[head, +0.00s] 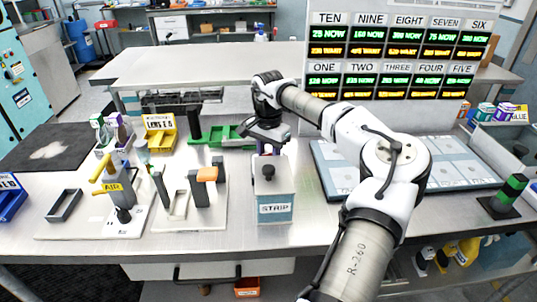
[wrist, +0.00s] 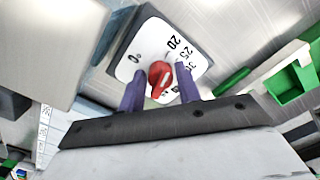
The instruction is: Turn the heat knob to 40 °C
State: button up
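The heat knob (wrist: 160,76) is red with a pale mark and sits on a white dial plate (wrist: 128,68) printed 0, 20, 25 and further numbers, partly unclear. I cannot tell its exact setting. My gripper (wrist: 160,88) is open, with one purple finger on each side of the knob and a visible gap at both sides. In the head view my gripper (head: 266,148) points down just behind the box labelled STRIP (head: 275,208). The knob and dial are hidden there.
The STRIP box has a black-knobbed lid (head: 268,173). A stand with an orange piece (head: 207,174) is at its left. Green trays (head: 222,137) lie behind. A grey panelled tray (head: 330,178) is at the right, and a green-black beacon (head: 510,190) stands at the far right.

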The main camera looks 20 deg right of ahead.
jog(key=c, duration=0.6)
jog(key=shift+m, duration=0.6)
jog(key=m, duration=0.4)
jog(key=shift+m+b, duration=0.3)
jog(key=shift+m, duration=0.1)
jog(key=m, duration=0.5)
jog(key=shift+w+b, duration=0.1)
jog(key=shift+b, duration=0.25)
jog(key=m+b, duration=0.1)
jog(key=m, duration=0.5)
jog(key=shift+m, duration=0.4)
jog(key=m+b, duration=0.1)
jog(key=m, duration=0.4)
jog(key=shift+m, duration=0.4)
jog(key=shift+w+r, duration=0.1)
jog(key=shift+d, duration=0.1)
